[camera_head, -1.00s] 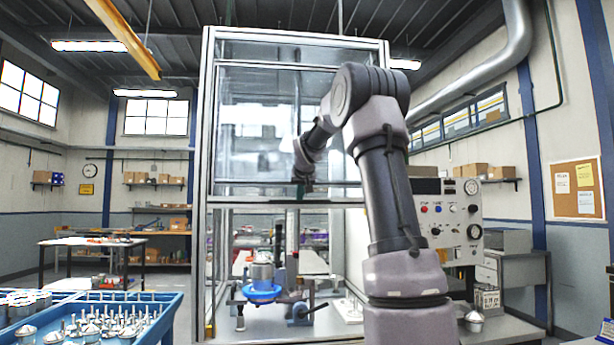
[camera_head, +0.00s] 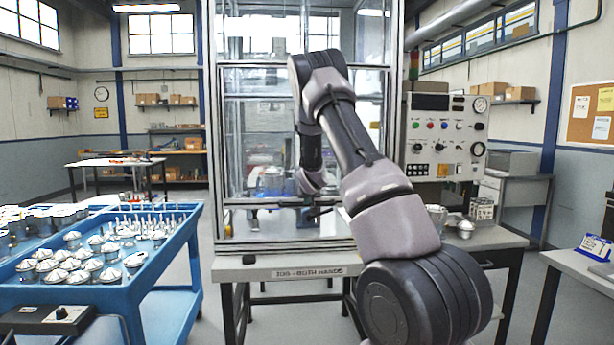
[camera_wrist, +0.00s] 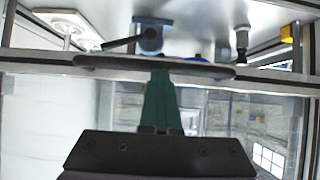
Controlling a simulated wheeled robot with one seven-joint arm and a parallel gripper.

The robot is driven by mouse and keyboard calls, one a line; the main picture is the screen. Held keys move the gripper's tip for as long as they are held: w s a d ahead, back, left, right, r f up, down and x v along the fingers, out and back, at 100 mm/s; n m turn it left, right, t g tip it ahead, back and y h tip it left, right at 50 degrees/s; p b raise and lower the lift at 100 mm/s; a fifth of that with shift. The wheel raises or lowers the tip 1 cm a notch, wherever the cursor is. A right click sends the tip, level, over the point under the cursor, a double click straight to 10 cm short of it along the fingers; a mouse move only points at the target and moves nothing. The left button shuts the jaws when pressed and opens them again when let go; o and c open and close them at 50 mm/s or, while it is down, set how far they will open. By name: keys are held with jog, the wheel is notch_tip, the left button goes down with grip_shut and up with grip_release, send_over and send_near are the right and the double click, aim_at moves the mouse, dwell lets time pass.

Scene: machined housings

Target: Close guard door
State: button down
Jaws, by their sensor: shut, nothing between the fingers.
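The guard door (camera_head: 262,130) is a clear panel in a metal frame on the front of the tall machine enclosure. It is lowered, and its bottom rail (camera_head: 262,201) is low over the bench, with a strip of bench visible beneath it. A dark door handle (camera_wrist: 105,63) crosses the wrist view along the rail. My gripper (camera_head: 311,212) is at the rail, partly hidden by my wrist. Its green fingers (camera_wrist: 160,74) are together and empty, with their tips at the handle; whether they touch it I cannot tell.
The blue fixture (camera_head: 272,182) is behind the panel and its clamp (camera_wrist: 152,38) shows past the handle. A control panel (camera_head: 446,135) stands right of the enclosure. A blue cart (camera_head: 150,290) with metal parts is at the left. The bench front edge (camera_head: 290,270) is below the door.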

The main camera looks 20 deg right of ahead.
notch_tip(320, 180, down, 12)
jog(key=shift+w+f, duration=0.15)
jog(key=shift+w, duration=0.05)
dwell(0.4)
